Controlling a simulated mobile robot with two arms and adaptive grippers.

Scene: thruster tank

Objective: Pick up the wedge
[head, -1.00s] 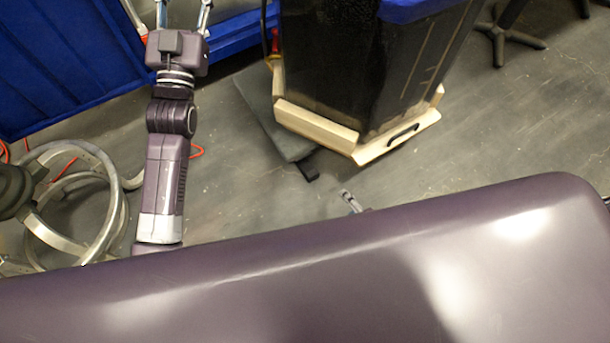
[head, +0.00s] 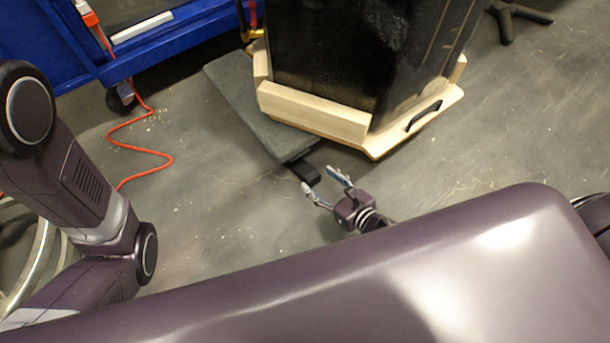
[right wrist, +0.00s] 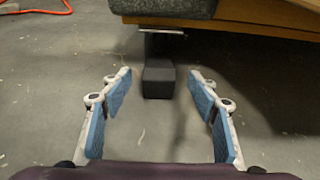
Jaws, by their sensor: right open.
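A small dark block (head: 306,173), which looks like the wedge, lies at the near end of a grey padded slab in the head view. In the right wrist view the block (right wrist: 158,82) shows dark and boxy on the floor, centred ahead of the fingers. My right gripper (head: 320,178) is open and empty, with its fingertips pointing at the block. The right wrist view shows its blue-padded fingers (right wrist: 160,88) spread to either side of the block, apart from it. My left gripper is out of view; only the left arm's links show.
The grey slab (head: 250,110) lies beside the wooden base (head: 315,112) of a tall black tank (head: 345,55). A blue cabinet (head: 190,28) stands at the upper left, with an orange cord (head: 140,150) on the floor. The floor right of the tank is mostly clear.

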